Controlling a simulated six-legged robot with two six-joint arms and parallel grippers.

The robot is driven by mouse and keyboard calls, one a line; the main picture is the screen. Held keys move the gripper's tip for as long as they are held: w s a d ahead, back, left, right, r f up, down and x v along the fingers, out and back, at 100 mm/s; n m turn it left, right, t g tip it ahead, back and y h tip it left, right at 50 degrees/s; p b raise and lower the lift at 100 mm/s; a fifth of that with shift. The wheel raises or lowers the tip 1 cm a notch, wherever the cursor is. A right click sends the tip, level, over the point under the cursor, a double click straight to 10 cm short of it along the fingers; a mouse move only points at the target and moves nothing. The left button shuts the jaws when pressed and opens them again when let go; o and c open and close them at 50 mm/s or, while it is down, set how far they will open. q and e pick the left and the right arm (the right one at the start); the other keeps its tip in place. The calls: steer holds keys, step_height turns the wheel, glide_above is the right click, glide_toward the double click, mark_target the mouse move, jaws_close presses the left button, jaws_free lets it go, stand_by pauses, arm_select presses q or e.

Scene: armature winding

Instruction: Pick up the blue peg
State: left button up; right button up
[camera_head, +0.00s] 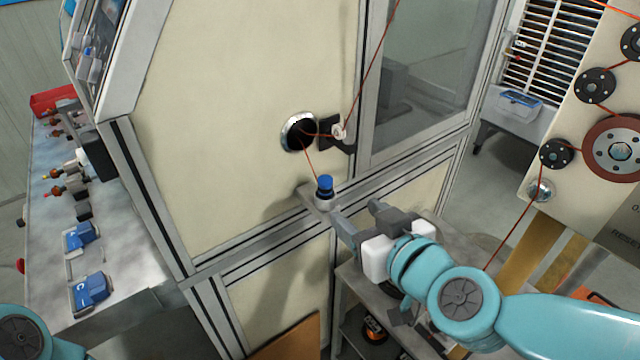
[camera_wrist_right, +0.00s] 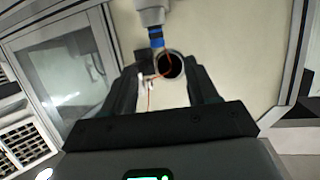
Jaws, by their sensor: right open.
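The blue peg (camera_head: 325,184) stands upright in a pale round holder (camera_head: 324,202) on a small ledge of the cream machine. An orange wire runs down to it from a dark round port (camera_head: 299,132). My right gripper (camera_head: 356,214) is just to the right of and below the holder, open and apart from the peg. In the right wrist view, the peg (camera_wrist_right: 156,38) shows upside down, beyond the tips and between the lines of the open fingers (camera_wrist_right: 163,85). Nothing is between the fingers. Only a piece of my left arm shows at lower left; its gripper is out of view.
The machine's cream panel (camera_head: 230,90) rises directly behind the peg. A wire guide (camera_head: 338,132) sticks out above it. A grey bench (camera_head: 110,200) with blue parts and a red bin (camera_head: 52,101) is at left. A pulley panel (camera_head: 600,130) stands at right.

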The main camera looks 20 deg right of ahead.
mark_target(325, 189)
steer(key=b+x, duration=0.3)
steer(key=x, duration=0.6)
steer(key=shift+f, duration=0.2)
steer(key=shift+w+a, duration=0.1)
steer(key=shift+w, duration=0.45)
steer(key=x, duration=0.5)
steer(key=shift+w+d+b, duration=0.25)
steer(key=shift+w+b, duration=0.1)
steer(key=shift+w, duration=0.05)
steer(key=shift+s, duration=0.1)
steer(key=shift+c, duration=0.6)
jaws_close()
